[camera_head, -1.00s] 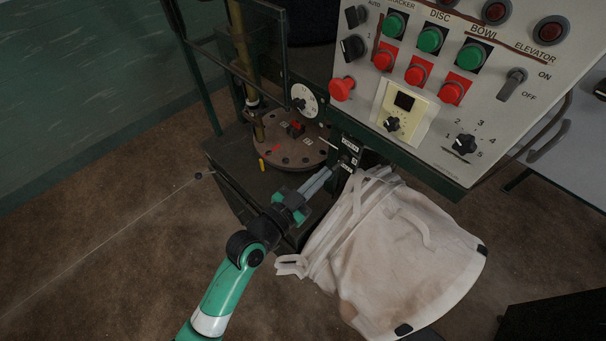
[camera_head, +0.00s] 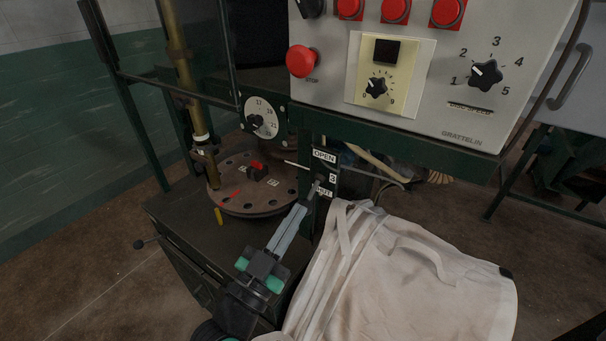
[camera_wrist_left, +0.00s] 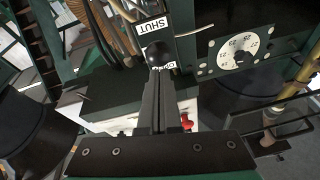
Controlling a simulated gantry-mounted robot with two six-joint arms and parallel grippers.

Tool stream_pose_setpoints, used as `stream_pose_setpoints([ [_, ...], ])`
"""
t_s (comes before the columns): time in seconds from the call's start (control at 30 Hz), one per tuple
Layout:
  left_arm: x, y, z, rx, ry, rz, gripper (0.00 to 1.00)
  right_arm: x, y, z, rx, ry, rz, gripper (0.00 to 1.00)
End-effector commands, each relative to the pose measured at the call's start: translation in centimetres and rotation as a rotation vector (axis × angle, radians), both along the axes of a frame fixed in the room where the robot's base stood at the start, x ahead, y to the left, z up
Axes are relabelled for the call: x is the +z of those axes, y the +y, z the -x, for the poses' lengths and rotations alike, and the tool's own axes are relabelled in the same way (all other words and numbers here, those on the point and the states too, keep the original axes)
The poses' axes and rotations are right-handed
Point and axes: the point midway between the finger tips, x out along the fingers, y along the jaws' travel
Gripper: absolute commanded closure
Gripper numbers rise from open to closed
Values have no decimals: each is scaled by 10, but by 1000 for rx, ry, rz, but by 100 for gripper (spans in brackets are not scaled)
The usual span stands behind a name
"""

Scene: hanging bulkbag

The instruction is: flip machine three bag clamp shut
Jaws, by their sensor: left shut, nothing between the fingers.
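The machine three bag clamp has a small dark lever (camera_head: 317,184) beside a "3" label, between an OPEN label (camera_head: 324,156) above and a SHUT label (camera_head: 324,193) below, which is partly covered. My left gripper (camera_head: 302,208) is shut and empty, its fingertips close to the lever from the lower left. In the left wrist view the lever's round black knob (camera_wrist_left: 159,54) lies right at the closed fingertips (camera_wrist_left: 158,80); I cannot tell whether they touch. The SHUT label (camera_wrist_left: 153,25) is clear there, and the OPEN label is mostly hidden. My right gripper is not in view.
A white bulk bag (camera_head: 420,275) hangs just right of my left gripper. The control panel (camera_head: 420,90) overhangs the clamp. A round drilled plate (camera_head: 285,200) and a numbered dial (camera_head: 262,117) stand to the left. Open floor lies at the far left.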

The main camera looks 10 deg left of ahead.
Motion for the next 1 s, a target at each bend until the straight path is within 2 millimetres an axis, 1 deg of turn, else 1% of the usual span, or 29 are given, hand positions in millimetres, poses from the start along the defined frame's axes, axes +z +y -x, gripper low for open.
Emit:
stream_pose_setpoints([
  [0.03,-5,0,-1,-1,9,-3,100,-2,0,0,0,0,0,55],
  [0.7,-11,-1,-2,-1,23,-7,100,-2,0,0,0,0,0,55],
  [0.77,-8,-1,-1,-2,22,-7,100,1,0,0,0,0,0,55],
  [0.87,3,-2,4,-4,20,-6,100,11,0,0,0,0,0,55],
  [1.0,30,-5,17,-11,9,-2,100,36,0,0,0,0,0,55],
])
